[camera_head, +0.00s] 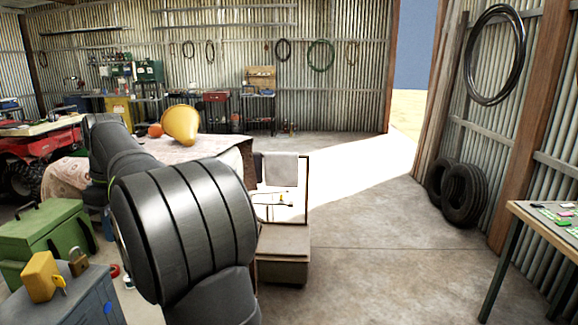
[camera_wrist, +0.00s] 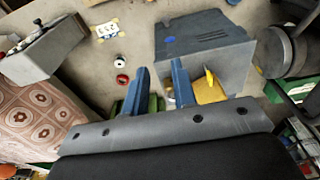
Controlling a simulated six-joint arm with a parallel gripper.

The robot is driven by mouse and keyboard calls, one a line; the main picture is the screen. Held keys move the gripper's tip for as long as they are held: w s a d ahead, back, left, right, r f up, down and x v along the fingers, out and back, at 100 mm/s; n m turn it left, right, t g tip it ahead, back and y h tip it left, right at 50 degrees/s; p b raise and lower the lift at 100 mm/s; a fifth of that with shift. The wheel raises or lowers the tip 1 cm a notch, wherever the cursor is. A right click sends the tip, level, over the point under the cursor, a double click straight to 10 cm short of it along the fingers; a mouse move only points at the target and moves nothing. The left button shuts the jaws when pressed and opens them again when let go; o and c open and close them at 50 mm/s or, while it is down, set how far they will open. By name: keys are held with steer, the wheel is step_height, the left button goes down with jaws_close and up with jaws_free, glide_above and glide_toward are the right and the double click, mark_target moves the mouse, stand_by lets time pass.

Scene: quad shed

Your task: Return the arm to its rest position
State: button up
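My gripper (camera_wrist: 160,68) shows in the wrist view with its two blue fingers apart. Floor shows between the fingertips, with nothing held there. The gripper points down over the floor beside a grey cabinet (camera_wrist: 195,35) with a blue spot. A yellow object (camera_wrist: 208,92) shows partly behind the right finger. In the head view my dark arm fills the middle left, and the gripper itself cannot be made out.
A grey cabinet (camera_head: 92,297) bears a yellow padlock-like block (camera_head: 42,276). A green toolbox (camera_head: 45,235) stands behind. A cloth-covered table (camera_head: 205,150) holds a yellow gourd-like thing (camera_head: 180,124) and an orange ball (camera_head: 155,131). Floor at centre right is clear; a workbench (camera_head: 535,225) stands far right.

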steer(key=w+d+f, duration=1.9)
steer(key=f, duration=0.4)
steer(key=a+f, duration=0.2)
steer(key=a, duration=0.4)
steer(key=shift+w+a+f, duration=0.15)
steer(key=shift+a+f, duration=0.2)
